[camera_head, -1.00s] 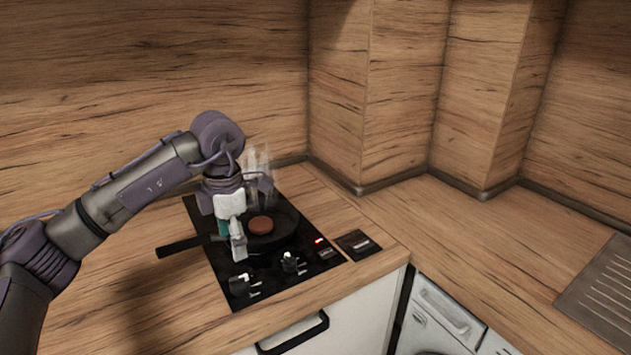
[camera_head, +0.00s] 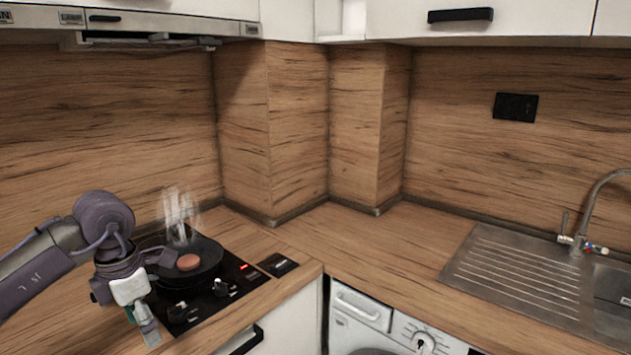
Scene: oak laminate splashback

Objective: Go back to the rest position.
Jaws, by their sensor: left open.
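My left gripper (camera_head: 142,312) is at the lower left, in front of the hob's left part. It is open, and I see nothing between its fingers. A dark frying pan (camera_head: 208,254) sits on the black hob (camera_head: 228,285), with a round reddish-brown patty (camera_head: 188,262) in it. Whitish steam (camera_head: 180,212) rises behind the patty. My gripper and arm hide the left part of the hob and the pan's handle. My right gripper is not in view.
The hob's knobs (camera_head: 221,288) and a red light are at its front. The wooden counter (camera_head: 375,255) is clear between the hob and the steel sink (camera_head: 520,275) with its tap (camera_head: 590,215). A washing machine (camera_head: 385,325) stands below. A range hood (camera_head: 130,25) hangs above.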

